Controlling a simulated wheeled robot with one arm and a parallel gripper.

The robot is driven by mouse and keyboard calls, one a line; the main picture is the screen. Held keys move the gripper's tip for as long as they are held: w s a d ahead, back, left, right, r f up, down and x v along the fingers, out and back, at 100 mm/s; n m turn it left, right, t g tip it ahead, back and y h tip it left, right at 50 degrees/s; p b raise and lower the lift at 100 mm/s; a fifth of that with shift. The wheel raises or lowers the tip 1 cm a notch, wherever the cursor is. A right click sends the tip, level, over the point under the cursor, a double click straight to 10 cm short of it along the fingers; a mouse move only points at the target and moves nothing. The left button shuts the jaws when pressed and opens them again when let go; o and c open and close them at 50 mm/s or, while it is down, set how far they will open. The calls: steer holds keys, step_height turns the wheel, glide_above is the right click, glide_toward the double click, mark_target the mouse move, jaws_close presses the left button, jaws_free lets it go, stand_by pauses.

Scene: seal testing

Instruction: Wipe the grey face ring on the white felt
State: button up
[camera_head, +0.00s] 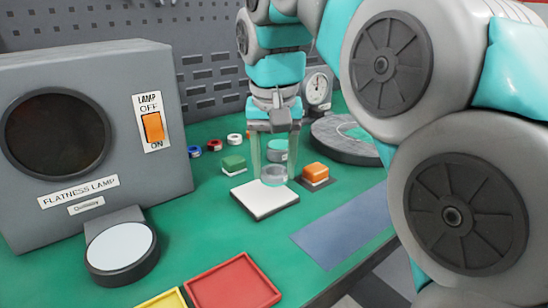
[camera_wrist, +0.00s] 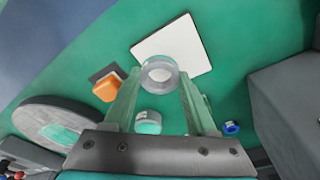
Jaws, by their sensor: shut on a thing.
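The grey face ring (camera_head: 273,175) is held between the two pale green fingertips of my gripper (camera_head: 274,172). In the wrist view the ring (camera_wrist: 159,75) shows as a grey, glassy-looking round between the fingertips (camera_wrist: 160,78). The white felt (camera_head: 262,205) is a square pad lying flat on the green bench. The ring is at the felt's back edge in the head view and overlaps the edge of the felt (camera_wrist: 185,45) in the wrist view. I cannot tell whether the ring touches the felt.
A teal-topped round (camera_head: 278,150) and a grey round plate (camera_head: 345,135) are behind. The flatness lamp (camera_head: 90,150) stands left; a red tray (camera_head: 235,285) is in front.

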steer(key=shift+f, duration=0.45)
steer(key=shift+f+b, duration=0.5)
steer(key=shift+f, duration=0.25)
steer(key=o, duration=1.2)
steer(key=shift+r, duration=0.2)
steer(key=c, duration=1.2)
steer(key=shift+r+p, duration=0.5)
steer(key=shift+r, duration=0.1)
